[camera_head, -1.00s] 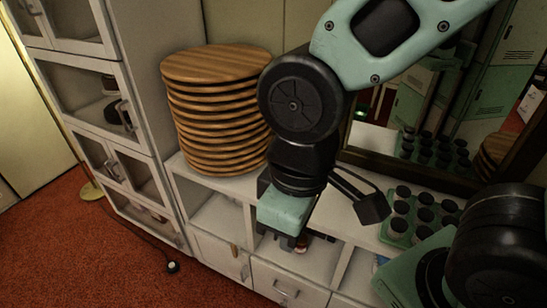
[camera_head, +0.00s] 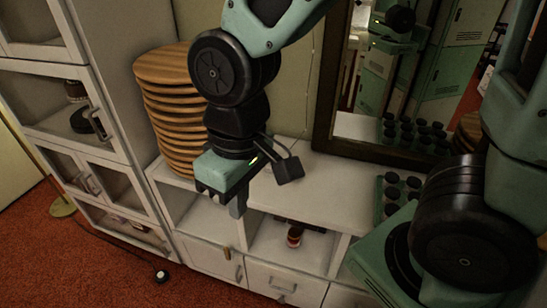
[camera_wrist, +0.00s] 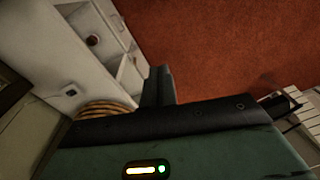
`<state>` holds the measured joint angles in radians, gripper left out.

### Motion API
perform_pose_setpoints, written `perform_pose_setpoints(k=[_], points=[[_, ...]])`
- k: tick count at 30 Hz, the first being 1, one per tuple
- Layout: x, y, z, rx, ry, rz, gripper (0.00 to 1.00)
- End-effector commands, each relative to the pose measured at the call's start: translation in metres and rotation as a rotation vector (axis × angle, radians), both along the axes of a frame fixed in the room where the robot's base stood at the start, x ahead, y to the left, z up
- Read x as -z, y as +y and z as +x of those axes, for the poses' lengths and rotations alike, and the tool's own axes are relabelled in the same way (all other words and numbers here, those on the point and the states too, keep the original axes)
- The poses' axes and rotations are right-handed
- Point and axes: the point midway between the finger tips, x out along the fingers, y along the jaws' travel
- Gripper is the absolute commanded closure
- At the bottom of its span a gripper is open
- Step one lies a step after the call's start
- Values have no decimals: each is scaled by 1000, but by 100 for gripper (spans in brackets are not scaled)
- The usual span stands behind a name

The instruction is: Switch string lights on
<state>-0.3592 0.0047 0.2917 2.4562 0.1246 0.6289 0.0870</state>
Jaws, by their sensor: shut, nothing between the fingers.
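A small dark round piece (camera_head: 161,276) with a pale top lies on the red carpet, at the end of a thin dark cord. I cannot tell whether it is the switch of the string lights. No string lights can be made out in either view. My gripper (camera_head: 238,206) is shut and empty, in front of the low white cabinet and above its open shelf, well up and to the right of the round piece. In the wrist view, the dark fingers (camera_wrist: 158,86) point toward the carpet and the cabinet front.
A stack of round wooden boards (camera_head: 165,105) stands on the low white cabinet (camera_head: 215,235), beside a tall glass-door cabinet (camera_head: 95,110). A small jar (camera_head: 295,236) sits in the open shelf. Dark-topped jars (camera_head: 400,190) stand near a mirror (camera_head: 390,100). Carpet (camera_head: 75,265) is free at lower left.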

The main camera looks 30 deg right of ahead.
Motion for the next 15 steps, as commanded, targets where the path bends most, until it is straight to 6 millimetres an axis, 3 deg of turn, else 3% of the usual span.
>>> perform_pose_setpoints(k=[8,11,15], points=[[14,-10,76,273,10,25,100],[27,-26,119,430,9,27,100],[53,-67,187,685,-8,13,100]])
